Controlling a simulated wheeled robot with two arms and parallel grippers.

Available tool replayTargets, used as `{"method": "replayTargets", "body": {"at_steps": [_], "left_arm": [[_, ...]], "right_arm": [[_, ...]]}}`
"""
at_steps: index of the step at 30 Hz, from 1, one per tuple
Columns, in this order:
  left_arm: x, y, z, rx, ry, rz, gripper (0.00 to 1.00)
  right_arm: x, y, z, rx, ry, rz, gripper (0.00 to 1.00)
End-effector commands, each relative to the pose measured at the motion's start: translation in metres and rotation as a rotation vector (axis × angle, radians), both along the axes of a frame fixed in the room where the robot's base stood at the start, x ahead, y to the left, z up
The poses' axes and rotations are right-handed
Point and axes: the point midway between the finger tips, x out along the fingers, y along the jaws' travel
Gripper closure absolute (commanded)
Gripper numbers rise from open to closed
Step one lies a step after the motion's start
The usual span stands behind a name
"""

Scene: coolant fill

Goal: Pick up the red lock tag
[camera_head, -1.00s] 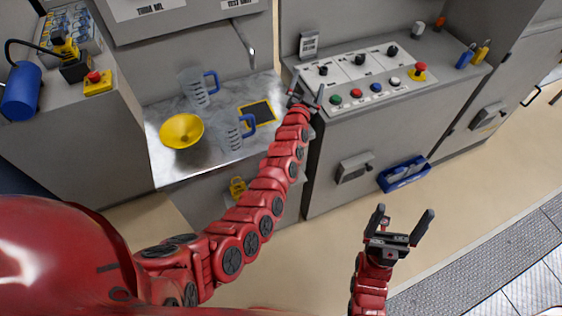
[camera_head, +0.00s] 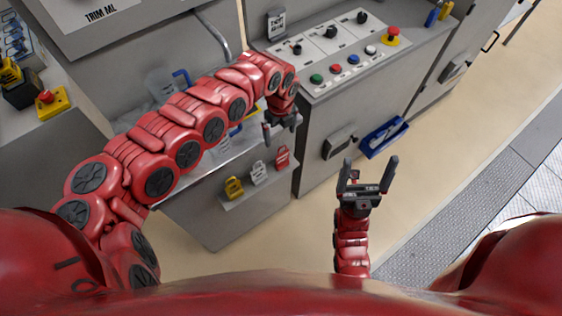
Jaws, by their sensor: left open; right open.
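The red lock tag (camera_head: 283,156) hangs at the right end of a small grey ledge (camera_head: 240,193) on the front of the cabinet under the worktop. A white tag (camera_head: 259,173) and a yellow tag (camera_head: 234,188) hang to its left. My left gripper (camera_head: 279,138) is open, pointing down just above the red tag and apart from it as far as I can see. My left arm covers much of the worktop. My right gripper (camera_head: 367,168) is open and empty, over the floor to the right of the tags.
A control panel (camera_head: 335,50) with coloured buttons stands behind and right of the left gripper. A blue bin (camera_head: 383,137) is mounted on that cabinet's front. A clear jug (camera_head: 165,87) stands on the worktop. The floor (camera_head: 300,222) in front is clear.

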Motion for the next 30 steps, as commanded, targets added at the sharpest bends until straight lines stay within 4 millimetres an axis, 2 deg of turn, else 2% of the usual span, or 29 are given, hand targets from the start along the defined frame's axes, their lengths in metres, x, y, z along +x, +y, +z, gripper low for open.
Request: {"method": "replayTargets", "body": {"at_steps": [1, 9, 13, 20, 23, 30], "left_arm": [[-0.003, -0.002, -0.006, -0.001, 0.004, -0.004, 0.00], [0.000, -0.003, -0.061, -0.005, -0.001, 0.001, 0.00], [-0.001, -0.002, -0.075, -0.004, 0.000, 0.002, 0.00], [0.002, -0.005, -0.084, -0.005, -0.006, 0.001, 0.00], [0.001, -0.007, -0.095, -0.003, -0.004, 0.000, 0.00], [0.003, -0.009, -0.124, -0.002, -0.004, 0.000, 0.00]], "right_arm": [[0.000, 0.000, 0.011, 0.000, -0.003, 0.000, 0.10], [0.000, 0.000, 0.020, 0.000, -0.002, 0.000, 0.10], [0.000, 0.000, 0.021, 0.000, -0.002, 0.000, 0.10], [0.000, 0.000, 0.022, 0.000, -0.002, 0.000, 0.10], [0.000, 0.000, 0.023, 0.000, -0.002, 0.000, 0.10], [0.000, 0.000, 0.012, 0.000, -0.002, 0.000, 0.10]]}}
